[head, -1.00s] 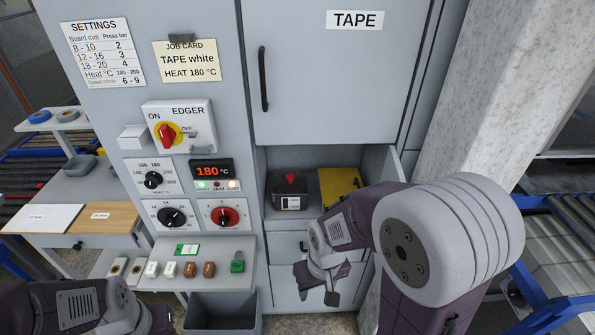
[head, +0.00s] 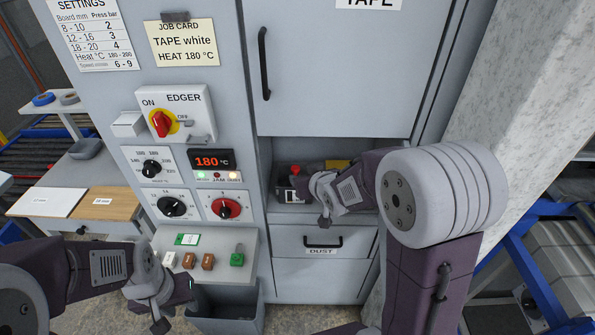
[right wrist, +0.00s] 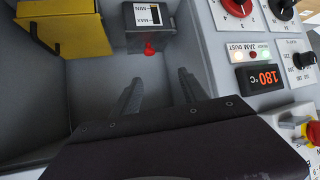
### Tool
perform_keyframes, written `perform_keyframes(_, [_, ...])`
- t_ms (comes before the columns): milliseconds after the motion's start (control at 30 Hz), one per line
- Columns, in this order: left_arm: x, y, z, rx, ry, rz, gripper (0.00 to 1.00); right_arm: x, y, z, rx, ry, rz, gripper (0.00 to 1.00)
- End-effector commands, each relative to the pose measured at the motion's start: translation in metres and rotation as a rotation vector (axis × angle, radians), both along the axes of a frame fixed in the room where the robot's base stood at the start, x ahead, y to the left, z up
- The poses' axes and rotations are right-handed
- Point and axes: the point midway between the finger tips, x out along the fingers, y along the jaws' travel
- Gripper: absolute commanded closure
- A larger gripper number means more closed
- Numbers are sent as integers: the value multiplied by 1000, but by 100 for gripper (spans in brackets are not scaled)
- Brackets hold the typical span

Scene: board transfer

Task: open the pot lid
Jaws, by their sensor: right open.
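The pot (head: 289,190) is a dark grey box-shaped vessel with a red knob (head: 295,170) on top, standing in the cabinet's open recess. In the right wrist view the pot (right wrist: 141,17) shows a MAX/MIN gauge, and its red knob (right wrist: 150,48) points toward my gripper. My right gripper (head: 311,205) is in front of the recess, close to the pot and partly covering it in the head view. In the right wrist view its fingers (right wrist: 160,90) are apart, empty and short of the knob. My left gripper (head: 177,306) is low at the left, its fingers apart and empty.
A yellow box (right wrist: 65,25) stands beside the pot, mostly hidden by my right arm in the head view. Below the recess is a DUST drawer (head: 321,241). The control panel with dials is left of the recess. A grey bin (head: 232,310) stands near my left gripper.

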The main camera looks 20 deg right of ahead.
Motion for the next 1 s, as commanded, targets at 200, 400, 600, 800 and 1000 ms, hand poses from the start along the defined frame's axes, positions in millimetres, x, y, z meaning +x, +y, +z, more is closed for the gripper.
perform_keyframes(200, [0, 0, -31, 0, 0, 0, 64, 90, -6, -22, 25, -307, 80, 49])
perform_keyframes(400, [0, 0, -40, 0, 0, 0, 64, 91, -28, -92, 29, -216, 46, 49])
perform_keyframes(600, [0, 0, -38, 0, 0, 0, 64, 95, -30, -95, 29, -210, 41, 49])
perform_keyframes(800, [0, 0, -27, 0, 0, 0, 64, 130, -26, -109, 28, -210, 41, 49])
perform_keyframes(1000, [0, 0, -21, 0, 0, 0, 64, 162, -22, -123, 28, -210, 41, 49])
